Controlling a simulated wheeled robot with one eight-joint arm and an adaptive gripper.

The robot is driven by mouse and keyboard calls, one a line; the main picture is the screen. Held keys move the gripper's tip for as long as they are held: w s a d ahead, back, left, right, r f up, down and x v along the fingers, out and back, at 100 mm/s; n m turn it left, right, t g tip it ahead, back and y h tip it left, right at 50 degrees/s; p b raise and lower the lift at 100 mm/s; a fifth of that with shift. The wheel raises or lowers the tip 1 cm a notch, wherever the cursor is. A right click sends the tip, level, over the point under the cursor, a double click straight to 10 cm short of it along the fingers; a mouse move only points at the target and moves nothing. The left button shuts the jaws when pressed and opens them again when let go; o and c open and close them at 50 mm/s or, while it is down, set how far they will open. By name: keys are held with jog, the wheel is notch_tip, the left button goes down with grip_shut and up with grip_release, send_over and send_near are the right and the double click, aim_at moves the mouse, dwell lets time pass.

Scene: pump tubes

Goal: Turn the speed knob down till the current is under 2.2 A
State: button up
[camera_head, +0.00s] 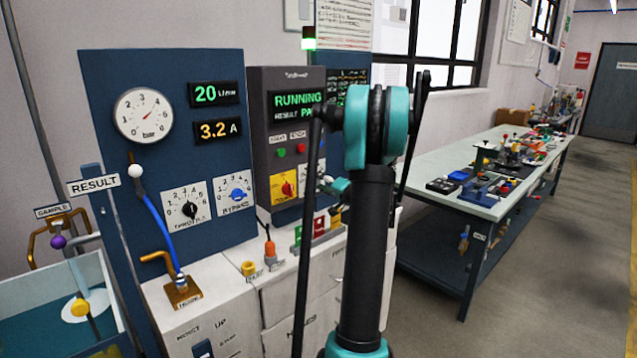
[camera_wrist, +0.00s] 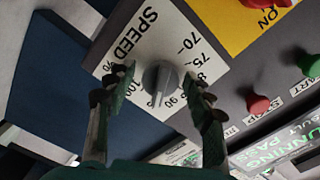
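The grey speed knob (camera_wrist: 160,78) sits on a white dial plate (camera_wrist: 140,42) marked SPEED in the wrist view. Its pointer end faces down in the picture, close to the 90 mark. My gripper (camera_wrist: 159,92) has one finger on each side of the knob. The fingers look open, with a gap on both sides, and I cannot see either touching it. In the head view the current display (camera_head: 218,130) reads 3.2 A, and the flow display (camera_head: 214,93) above it reads 20.
A dark controller panel (camera_head: 258,115) shows RUNNING. In the wrist view a red button (camera_wrist: 257,103) and a green button (camera_wrist: 309,65) lie to the right, and a red knob on a yellow plate (camera_wrist: 222,22) at the top. A cluttered bench (camera_head: 430,165) stands at right.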

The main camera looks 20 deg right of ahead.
jog(key=shift+s, duration=0.1)
jog(key=v, duration=1.1)
jog(key=shift+s, duration=0.4)
jog(key=shift+d, duration=0.15)
